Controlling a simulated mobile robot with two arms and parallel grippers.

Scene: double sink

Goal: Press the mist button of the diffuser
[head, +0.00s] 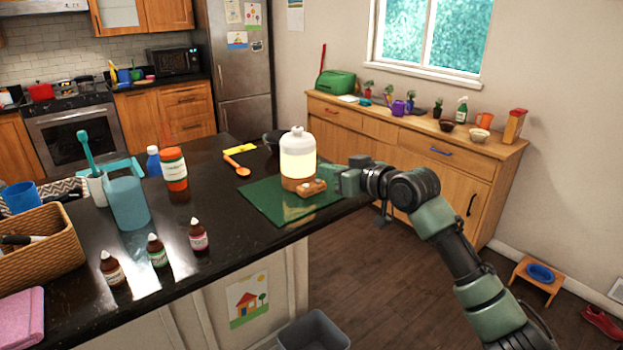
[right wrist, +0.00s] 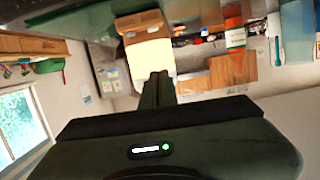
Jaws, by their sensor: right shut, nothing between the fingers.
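The diffuser (head: 297,158) stands upright on a green mat (head: 262,205) on the dark counter. It has a glowing cream body, a white top and a wooden base with small pale buttons at its front. I cannot tell which button is the mist one. My right gripper (head: 335,183) is shut and empty, just right of the diffuser's base; whether it touches is unclear. In the right wrist view the picture is turned over: the shut fingers (right wrist: 159,88) point toward the diffuser (right wrist: 149,58), whose wooden base is at the top. My left gripper is not in view.
Left of the mat stand an orange bottle (head: 174,169) and a blue pitcher (head: 128,203). Several small dropper bottles (head: 157,250) are near the front edge. The counter before the mat is clear.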

